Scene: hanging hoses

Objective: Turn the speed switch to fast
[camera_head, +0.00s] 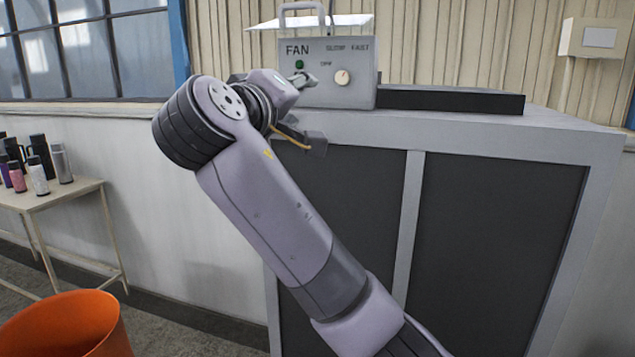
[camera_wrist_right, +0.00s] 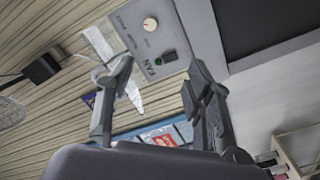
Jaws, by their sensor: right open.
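The grey fan control box (camera_head: 318,92) stands on the cabinet at the back, marked FAN, with what reads as SLOW and FAST at its upper right. Its round whitish speed switch (camera_head: 342,77) is on the right of the panel; its pointing direction is too small to tell. A green button (camera_head: 299,64) is on the left. My right gripper (camera_head: 308,110) is open and empty, in front of the box's lower left. In the right wrist view, the open fingers (camera_wrist_right: 158,78) frame the green button (camera_wrist_right: 168,57), and the switch (camera_wrist_right: 150,24) lies beyond the fingertips. My left gripper is out of view.
A grey cabinet (camera_head: 413,200) with dark panels carries the box. A dark flat slab (camera_head: 450,101) lies to the box's right. A handle and white sheet (camera_head: 310,22) are on top. A table with several bottles (camera_head: 40,165) and an orange bin (camera_head: 70,325) are at left.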

